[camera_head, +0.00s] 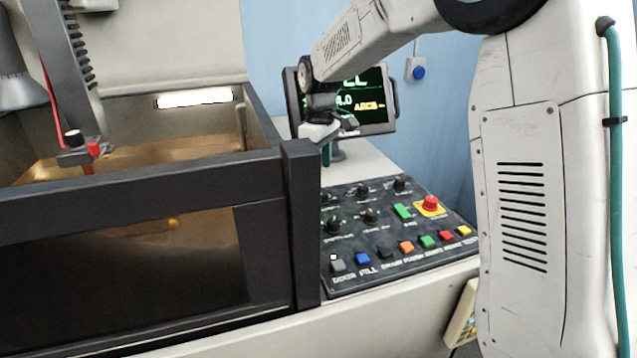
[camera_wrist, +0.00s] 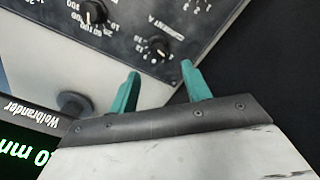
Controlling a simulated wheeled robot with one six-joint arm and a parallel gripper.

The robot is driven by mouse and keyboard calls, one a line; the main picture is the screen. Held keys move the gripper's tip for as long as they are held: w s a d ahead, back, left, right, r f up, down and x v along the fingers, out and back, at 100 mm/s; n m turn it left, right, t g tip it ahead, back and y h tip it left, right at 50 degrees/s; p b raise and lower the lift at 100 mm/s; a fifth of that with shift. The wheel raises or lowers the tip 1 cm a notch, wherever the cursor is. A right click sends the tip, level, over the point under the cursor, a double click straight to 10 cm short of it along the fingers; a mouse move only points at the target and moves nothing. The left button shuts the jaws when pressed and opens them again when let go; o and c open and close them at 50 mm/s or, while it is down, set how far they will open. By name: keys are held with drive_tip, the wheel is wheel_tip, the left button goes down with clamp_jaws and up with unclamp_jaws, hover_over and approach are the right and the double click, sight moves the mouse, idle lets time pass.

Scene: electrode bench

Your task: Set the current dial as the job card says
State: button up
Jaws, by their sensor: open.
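The current dial (camera_wrist: 158,46) is a black knob with a pale pointer mark, labelled "CURRENT A" in the wrist view. It sits near a corner of the dark control panel (camera_wrist: 125,38). In the head view the panel (camera_head: 350,272) lies right of the tank, and the back-left knob (camera_head: 328,197) appears to be this dial. My gripper (camera_wrist: 160,82) has two teal fingers, open and empty, pointing toward the dial with it apart from both. In the head view my gripper (camera_head: 327,154) is beside the tank's corner, just behind the panel. I cannot make out a job card.
A lit screen (camera_head: 372,98) stands behind the panel, partly hidden by my arm. Another knob (camera_wrist: 95,12) is beside the current dial. A red emergency button (camera_head: 430,203) and several coloured buttons are on the panel. The tank's dark corner post (camera_head: 302,225) borders the panel's left side.

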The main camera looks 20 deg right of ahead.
drive_tip(key=shift+a, duration=0.2)
drive_tip(key=shift+d+f+n, duration=0.2)
drive_tip(key=shift+f+n, duration=0.05)
drive_tip(key=shift+n, duration=0.05)
drive_tip(key=f, duration=0.7)
drive_tip(key=shift+d+f, duration=0.2)
drive_tip(key=shift+d, duration=0.1)
drive_tip(key=shift+s, duration=0.1)
drive_tip(key=shift+a, duration=0.1)
drive_tip(key=c, duration=1)
